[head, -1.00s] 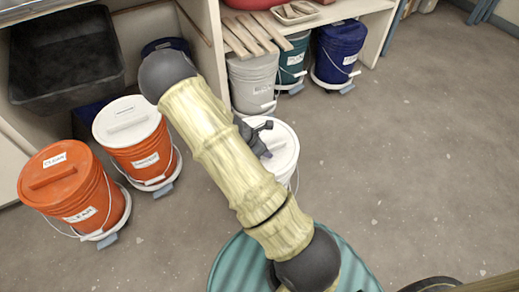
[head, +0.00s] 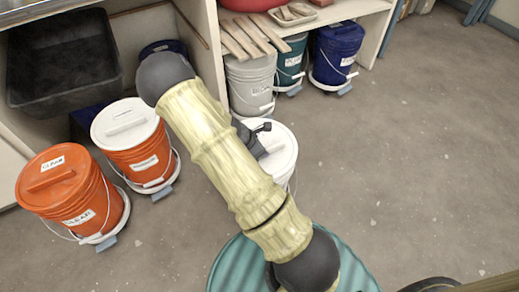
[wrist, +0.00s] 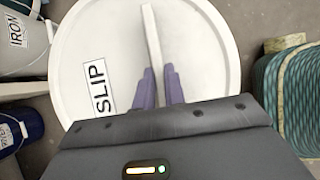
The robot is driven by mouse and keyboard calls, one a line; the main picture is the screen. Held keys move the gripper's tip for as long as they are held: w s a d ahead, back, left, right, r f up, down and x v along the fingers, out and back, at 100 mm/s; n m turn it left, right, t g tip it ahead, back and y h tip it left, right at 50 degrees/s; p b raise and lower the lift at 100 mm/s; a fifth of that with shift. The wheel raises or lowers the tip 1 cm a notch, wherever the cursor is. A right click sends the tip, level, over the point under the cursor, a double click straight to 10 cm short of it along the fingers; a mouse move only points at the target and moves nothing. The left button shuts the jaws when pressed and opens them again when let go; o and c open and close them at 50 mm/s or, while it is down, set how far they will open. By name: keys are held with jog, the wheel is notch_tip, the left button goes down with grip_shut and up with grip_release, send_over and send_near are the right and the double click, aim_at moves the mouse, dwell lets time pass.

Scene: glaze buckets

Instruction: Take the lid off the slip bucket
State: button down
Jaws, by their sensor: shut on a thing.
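The slip bucket (head: 281,183) is white and stands on the floor, partly hidden behind my arm in the head view. Its round white lid (head: 284,143) is over the bucket's top; I cannot tell whether it is seated or slightly raised. In the wrist view the lid (wrist: 205,55) bears a SLIP label (wrist: 99,87) and a straight raised handle bar (wrist: 151,40). My gripper (wrist: 160,86) has its two purple fingers on either side of the near part of this bar, shut on it. In the head view the fingers are hidden behind my arm.
An orange bucket with an orange lid (head: 52,170) and another with a white lid (head: 125,120) stand at left. A grey bucket (head: 248,85), a teal one (head: 291,65) and a blue one (head: 336,50) stand behind, by the shelf. Open floor (head: 430,160) lies at right.

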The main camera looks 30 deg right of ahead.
notch_tip(320, 180, up, 10)
jog(key=p, duration=0.4)
jog(key=shift+p, duration=0.3)
jog(key=s+a+r+m+g+y+p, duration=0.1)
jog(key=a+r+m+g+y+p, duration=0.5)
jog(key=m+p, duration=1.2)
jog(key=a+r+p, duration=0.4)
jog(key=a+p, duration=0.3)
jog(key=p, duration=0.8)
jog(key=shift+s+r+g+y+p, duration=0.15)
jog(key=shift+r+g+y+p, duration=0.15)
jog(key=shift+g+p, duration=0.1)
jog(key=shift+a, duration=0.2)
